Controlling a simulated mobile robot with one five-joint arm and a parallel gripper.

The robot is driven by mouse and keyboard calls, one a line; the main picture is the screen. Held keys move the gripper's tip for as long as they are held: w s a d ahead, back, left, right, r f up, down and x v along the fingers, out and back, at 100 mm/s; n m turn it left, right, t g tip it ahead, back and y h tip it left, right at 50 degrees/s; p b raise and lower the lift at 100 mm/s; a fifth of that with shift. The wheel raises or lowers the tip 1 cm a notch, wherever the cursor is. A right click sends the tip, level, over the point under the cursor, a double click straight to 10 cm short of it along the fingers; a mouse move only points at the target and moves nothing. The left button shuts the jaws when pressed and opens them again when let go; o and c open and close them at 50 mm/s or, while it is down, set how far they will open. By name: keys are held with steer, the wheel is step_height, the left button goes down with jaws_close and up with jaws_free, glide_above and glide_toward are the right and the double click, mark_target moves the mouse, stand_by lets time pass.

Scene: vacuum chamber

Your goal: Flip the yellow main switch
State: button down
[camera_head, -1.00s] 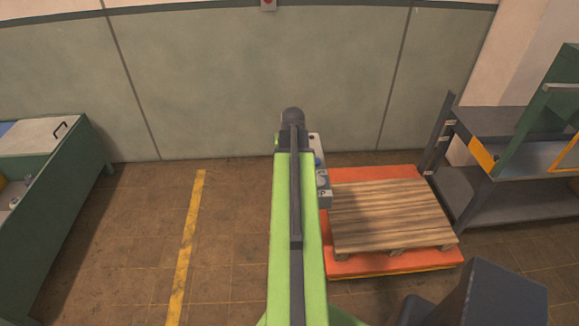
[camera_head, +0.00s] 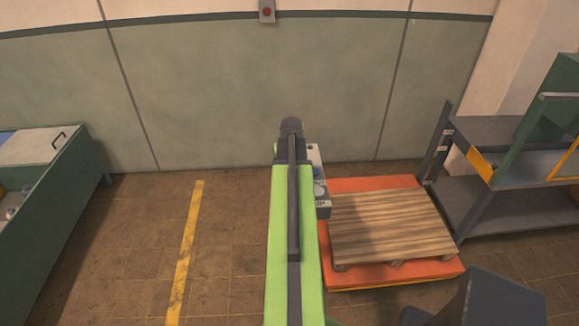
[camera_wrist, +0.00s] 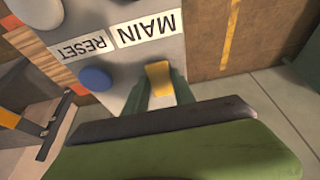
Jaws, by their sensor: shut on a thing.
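The yellow main switch (camera_wrist: 159,74) shows in the wrist view on a grey control panel (camera_wrist: 120,62), just below a label reading MAIN. My gripper (camera_wrist: 160,88) has its green fingers on either side of the switch and is shut on it. A blue button (camera_wrist: 95,79) sits left of the switch, below a label reading RESET. In the head view part of the panel (camera_head: 321,188) shows beside my green arm. The arm hides the switch and my gripper there.
A wooden pallet (camera_head: 388,224) lies on an orange base (camera_head: 350,185) right of my arm. A grey shelf (camera_head: 500,205) stands at the right and a green bench (camera_head: 50,220) at the left. Floor around the yellow line (camera_head: 187,250) is clear. A small red-button box (camera_head: 267,11) hangs on the wall.

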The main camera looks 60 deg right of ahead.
steer(key=shift+w+d+r+g+y+p, duration=0.2)
steer(key=shift+w+d+g+y+p, duration=0.1)
steer(key=shift+d+g+y+p, duration=0.4)
steer(key=shift+a+y, duration=0.1)
steer(key=shift+y, duration=0.4)
steer(key=shift+a+f+g+y, duration=0.1)
steer(key=shift+g+y, duration=0.3)
steer(key=shift+g, duration=0.1)
steer(key=shift+s, duration=0.1)
steer(key=c, duration=1)
jaws_free()
steer(key=shift+c, duration=0.2)
